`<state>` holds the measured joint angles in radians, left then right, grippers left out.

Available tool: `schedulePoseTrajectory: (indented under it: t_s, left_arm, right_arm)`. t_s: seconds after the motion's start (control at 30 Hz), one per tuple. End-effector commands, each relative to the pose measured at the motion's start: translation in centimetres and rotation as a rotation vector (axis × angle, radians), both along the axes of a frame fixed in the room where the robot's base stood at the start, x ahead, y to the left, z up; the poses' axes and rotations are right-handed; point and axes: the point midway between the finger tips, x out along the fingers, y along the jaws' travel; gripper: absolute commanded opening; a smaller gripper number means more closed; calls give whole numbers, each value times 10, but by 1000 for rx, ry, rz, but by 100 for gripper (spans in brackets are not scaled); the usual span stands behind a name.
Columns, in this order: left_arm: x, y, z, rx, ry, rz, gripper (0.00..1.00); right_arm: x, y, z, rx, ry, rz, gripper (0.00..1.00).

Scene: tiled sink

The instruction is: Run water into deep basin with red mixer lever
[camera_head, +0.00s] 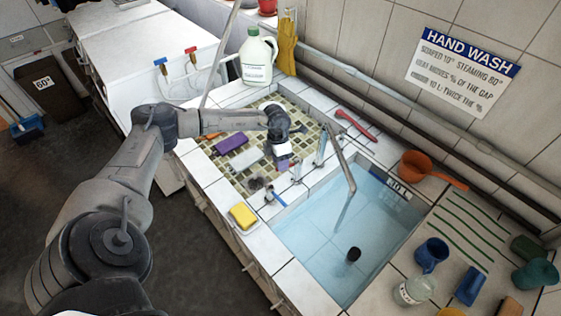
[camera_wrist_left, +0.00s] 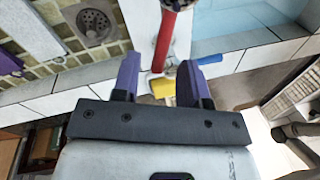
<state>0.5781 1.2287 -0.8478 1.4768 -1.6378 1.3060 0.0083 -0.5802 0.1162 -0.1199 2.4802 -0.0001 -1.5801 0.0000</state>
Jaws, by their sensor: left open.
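The deep basin (camera_head: 310,235) is pale blue inside and lies right of centre in the head view; I cannot tell whether water stands in it. A metal spout (camera_head: 343,165) reaches over it. In the left wrist view the red mixer lever (camera_wrist_left: 164,42) hangs from a chrome fitting, its free end near the gap between my fingertips. A blue lever (camera_head: 273,197) is beside it, and also shows in the left wrist view (camera_wrist_left: 210,60). My left gripper (camera_head: 284,163) is open and empty, above the divider by the taps; its purple fingers show in the wrist view (camera_wrist_left: 158,75). My right gripper is not in view.
A shallow tiled basin (camera_head: 231,170) with a purple sponge (camera_head: 230,143) lies left of the deep one. A yellow sponge (camera_head: 243,215) is on the front ledge. A red tool (camera_head: 356,125) and orange dipper (camera_head: 430,169) lie behind; mugs (camera_head: 431,254) stand at right.

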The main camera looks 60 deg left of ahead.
Motion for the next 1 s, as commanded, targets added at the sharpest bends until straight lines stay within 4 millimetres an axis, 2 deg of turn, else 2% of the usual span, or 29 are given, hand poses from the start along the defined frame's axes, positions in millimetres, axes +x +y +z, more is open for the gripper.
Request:
schedulePoseTrajectory:
  t_s: [0.2, 0.53, 0.93, 1.0]
  left_arm:
    - [-1, -3, -12, -1, 0, -1, 40]
    - [-1, -3, -14, 0, 0, -1, 40]
    - [0, -3, -13, 0, 0, -1, 2]
    - [0, -3, -13, 0, 0, -1, 0]
  right_arm:
    - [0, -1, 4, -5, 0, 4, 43]
    - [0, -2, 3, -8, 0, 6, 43]
    - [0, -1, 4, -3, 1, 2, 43]
    - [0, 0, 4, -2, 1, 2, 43]
